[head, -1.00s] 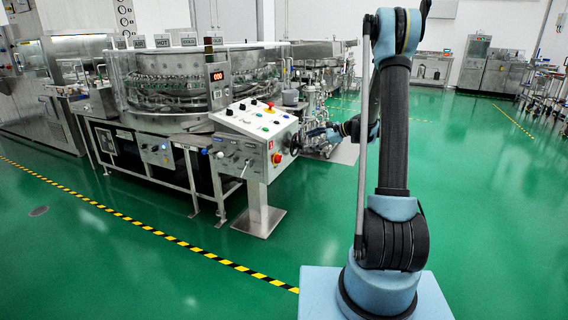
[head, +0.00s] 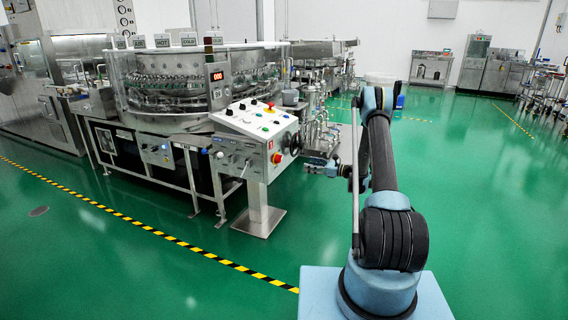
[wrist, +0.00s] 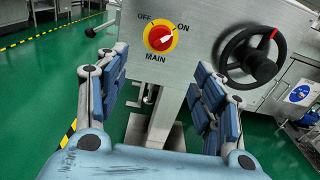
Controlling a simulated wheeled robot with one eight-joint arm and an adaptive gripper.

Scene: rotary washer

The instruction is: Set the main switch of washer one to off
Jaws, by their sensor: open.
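The main switch (wrist: 160,38) is a red knob on a yellow disc, on the grey side face of the washer's control box. OFF is printed at its upper left, ON at its upper right and MAIN below it. A white mark on the knob points to the upper right, towards ON. In the head view the switch (head: 277,158) is a small red spot on the box's right side. My gripper (wrist: 160,64) is open and empty, facing the panel, its fingers left and right below the switch. In the head view my gripper (head: 312,166) is right of the box, apart from it.
A black handwheel (wrist: 250,54) with a red mark sits right of the switch. The control box (head: 258,120) stands on a post with a floor plate (head: 260,222), before the round washer (head: 165,90). Green floor (head: 480,190) is clear on the right.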

